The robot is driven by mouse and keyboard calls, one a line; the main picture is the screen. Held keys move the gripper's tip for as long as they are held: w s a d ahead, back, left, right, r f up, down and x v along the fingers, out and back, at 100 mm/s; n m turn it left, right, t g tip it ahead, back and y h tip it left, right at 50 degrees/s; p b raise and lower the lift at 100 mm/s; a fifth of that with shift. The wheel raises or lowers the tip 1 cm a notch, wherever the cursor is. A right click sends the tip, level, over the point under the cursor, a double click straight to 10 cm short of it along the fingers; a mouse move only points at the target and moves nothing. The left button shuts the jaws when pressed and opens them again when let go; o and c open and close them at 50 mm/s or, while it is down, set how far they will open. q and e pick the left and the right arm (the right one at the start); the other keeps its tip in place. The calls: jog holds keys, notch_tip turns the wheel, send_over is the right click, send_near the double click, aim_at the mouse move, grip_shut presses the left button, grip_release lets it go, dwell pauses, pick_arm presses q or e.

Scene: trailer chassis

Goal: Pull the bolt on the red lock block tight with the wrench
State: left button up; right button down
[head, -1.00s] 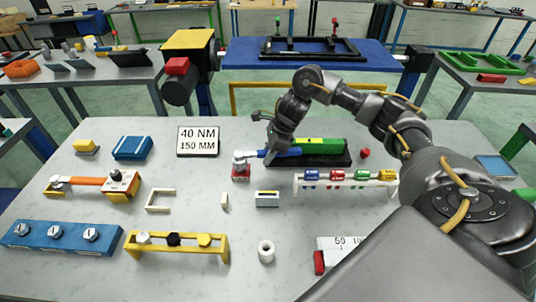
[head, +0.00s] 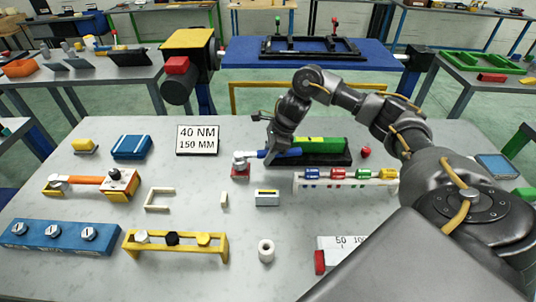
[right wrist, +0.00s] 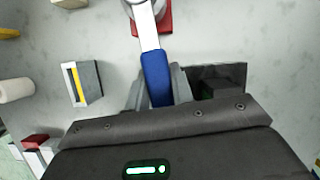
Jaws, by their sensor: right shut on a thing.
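The red lock block (head: 240,173) stands on the grey table left of my right gripper, with a silver bolt or wrench head over its top. The wrench (head: 249,155) has a silver head on the block and a blue handle, which also shows in the right wrist view (right wrist: 155,75). My right gripper (head: 272,152) is shut on the blue handle. The block's red edge shows at the top of the right wrist view (right wrist: 163,22). The bolt itself is mostly hidden under the wrench head. My left gripper is in no view.
A green piece on a black tray (head: 340,158) lies just behind and right of my right gripper. A rack with coloured rolls (head: 345,182) stands in front right. A small grey-white box (head: 267,199) and a sign (head: 198,140) are near the block.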

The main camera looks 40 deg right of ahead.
jog(key=shift+f+b, duration=0.4)
dwell(0.6)
jog(key=c, duration=1.8)
grip_release()
jog(key=shift+c, duration=0.2)
grip_shut()
